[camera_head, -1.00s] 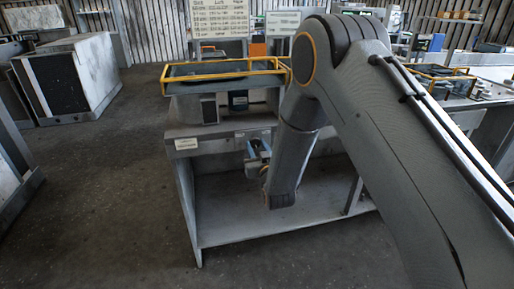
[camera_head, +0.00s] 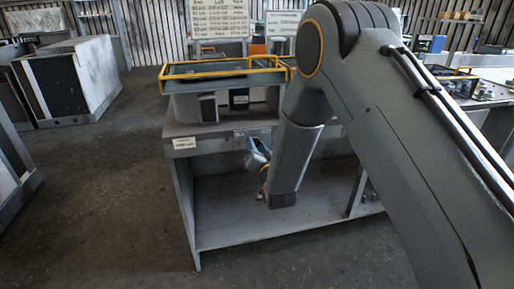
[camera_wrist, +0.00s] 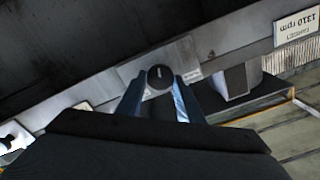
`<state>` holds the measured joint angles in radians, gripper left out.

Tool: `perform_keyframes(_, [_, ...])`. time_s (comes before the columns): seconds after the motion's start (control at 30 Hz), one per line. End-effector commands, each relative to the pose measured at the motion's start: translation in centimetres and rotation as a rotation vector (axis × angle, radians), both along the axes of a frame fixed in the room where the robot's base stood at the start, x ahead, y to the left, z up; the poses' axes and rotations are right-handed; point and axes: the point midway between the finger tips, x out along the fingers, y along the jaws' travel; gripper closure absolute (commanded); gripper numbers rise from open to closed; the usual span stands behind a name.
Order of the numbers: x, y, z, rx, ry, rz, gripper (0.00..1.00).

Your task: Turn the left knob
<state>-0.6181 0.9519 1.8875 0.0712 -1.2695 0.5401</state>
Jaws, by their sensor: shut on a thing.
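A round dark knob (camera_wrist: 160,77) with a short pale mark sits on a light plate (camera_wrist: 185,60) on the bench's front face in the wrist view. The mark points up, leaning slightly right. My gripper (camera_wrist: 157,88) is shut on the knob, with one blue-grey finger on each side. In the head view my gripper (camera_head: 257,156) is at the front edge of the bench (camera_head: 215,140), tilted. The knob is hidden there behind my gripper and arm.
A dark box-like part (camera_wrist: 237,80) stands beside the knob. A yellow-railed tray (camera_head: 205,70) is above the bench. Open floor (camera_head: 110,200) lies to the left.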

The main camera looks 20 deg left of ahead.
Motion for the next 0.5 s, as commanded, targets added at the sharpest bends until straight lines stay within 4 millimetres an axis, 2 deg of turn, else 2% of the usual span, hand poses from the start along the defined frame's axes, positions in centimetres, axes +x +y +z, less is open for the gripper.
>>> perform_keyframes(0.47, [0.06,-0.12,0.00,0.014,0.009,-0.002,0.89])
perform_keyframes(0.5, [0.06,-0.12,0.00,0.014,0.009,-0.002,0.64])
